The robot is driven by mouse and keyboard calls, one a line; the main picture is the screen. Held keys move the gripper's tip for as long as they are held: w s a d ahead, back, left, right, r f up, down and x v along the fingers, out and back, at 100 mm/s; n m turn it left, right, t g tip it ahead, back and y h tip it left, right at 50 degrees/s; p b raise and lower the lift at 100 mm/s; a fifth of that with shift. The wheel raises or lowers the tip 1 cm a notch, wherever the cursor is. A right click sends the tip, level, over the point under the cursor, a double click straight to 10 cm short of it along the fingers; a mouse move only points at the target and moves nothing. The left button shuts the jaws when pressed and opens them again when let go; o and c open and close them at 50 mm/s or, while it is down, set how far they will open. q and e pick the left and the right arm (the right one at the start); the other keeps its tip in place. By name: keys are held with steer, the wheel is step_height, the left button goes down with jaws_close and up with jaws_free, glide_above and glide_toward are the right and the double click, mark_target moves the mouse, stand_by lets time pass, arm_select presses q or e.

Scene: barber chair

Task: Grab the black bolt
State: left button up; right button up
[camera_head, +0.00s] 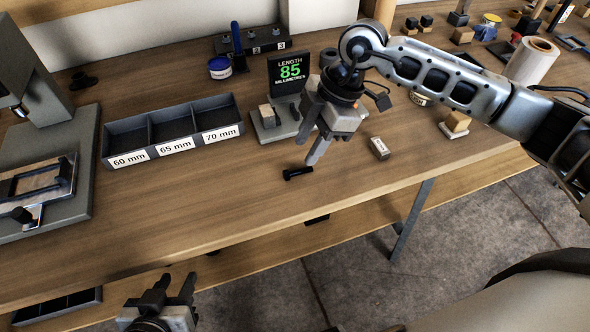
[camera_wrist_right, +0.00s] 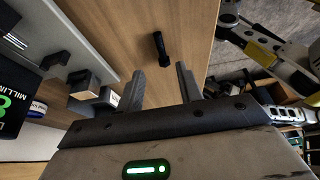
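The black bolt (camera_head: 299,172) lies on the wooden table near its front edge. It also shows in the right wrist view (camera_wrist_right: 161,48), beyond the fingertips and between their lines. My right gripper (camera_head: 311,150) is above the table, pointing down, just behind and above the bolt and apart from it. In the right wrist view its two fingers (camera_wrist_right: 160,84) are spread with nothing between them. My left gripper (camera_head: 171,287) is low in the head view, in front of the table edge, with its fingers apart and empty.
A dark tray (camera_head: 173,148) with compartments labelled 60, 65 and 70 mm stands left of the bolt. A length display (camera_head: 289,72) reading 85 millimetres stands behind, by a measuring device (camera_head: 275,127). A small block (camera_head: 379,148) lies to the right. The table around the bolt is clear.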

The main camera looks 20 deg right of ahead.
mark_target(296, 171)
steer(key=shift+s+x, duration=0.2)
steer(key=shift+x, duration=2.5)
steer(key=shift+d, duration=0.1)
jaws_close()
